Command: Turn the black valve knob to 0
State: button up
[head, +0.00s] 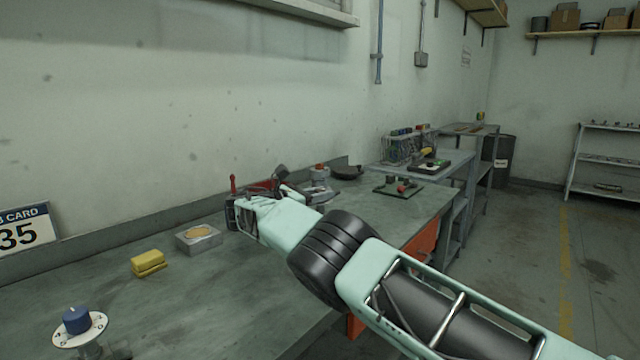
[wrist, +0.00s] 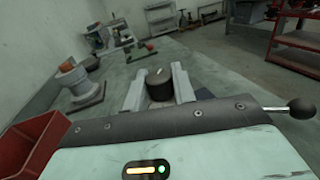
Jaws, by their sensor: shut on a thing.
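In the wrist view the black valve knob (wrist: 160,88) stands between the two grey fingers of my gripper (wrist: 157,80). The fingers are shut on its sides. A short pale mark shows on top of the knob, but I cannot read any scale around it. The lower part of the knob and what it stands on are hidden by my gripper. In the head view the end of my arm reaches over the bench, and I cannot make out the black knob there.
The grey bench (head: 200,290) holds a blue knob on a white numbered dial (head: 77,322), a yellow sponge-like block (head: 148,262) and a grey box (head: 198,238). A card reading 35 (head: 25,230) leans at left. A red bin (wrist: 30,145) is close at left in the wrist view.

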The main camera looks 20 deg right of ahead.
jog(key=shift+f, duration=0.15)
dwell(0.3)
jog(key=o, duration=1)
jog(key=shift+c, duration=0.2)
